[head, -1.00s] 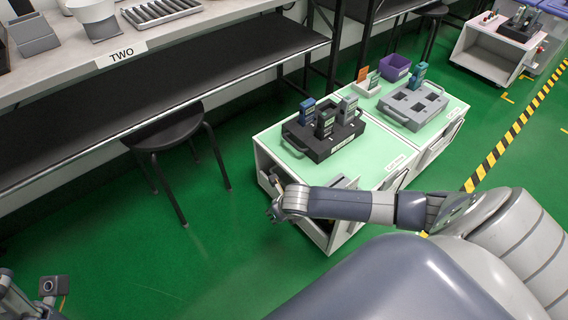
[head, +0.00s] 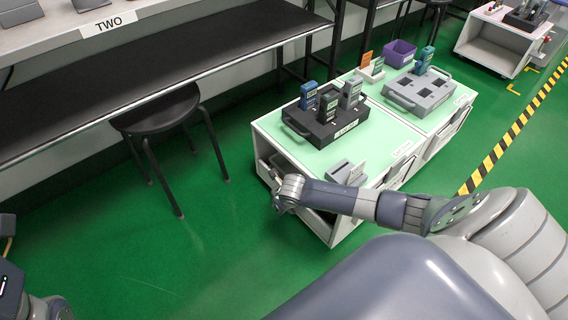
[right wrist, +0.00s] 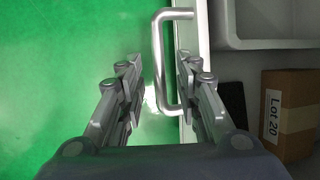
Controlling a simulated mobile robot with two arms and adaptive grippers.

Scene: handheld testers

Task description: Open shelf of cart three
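The near cart (head: 262,158) is white with a green top and an open end facing left; its label is too small to read. My right gripper (head: 279,205) is at that open end, below the top, and my arm hides part of the cart. In the right wrist view a silver U-shaped handle (right wrist: 158,62) is fixed to a pale front edge. My right gripper (right wrist: 158,88) is open there, its two fingers on either side of the handle's outer bar, not closed on it. Of my left arm only a part shows at the bottom left; its fingers do not show.
A black tray (head: 318,138) with testers and a grey tray (head: 418,102) stand on the green tops. A cardboard box (right wrist: 290,115) marked Lot 20 lies inside the cart. A black stool (head: 158,110) stands left of it. Green floor (head: 150,255) is clear in front.

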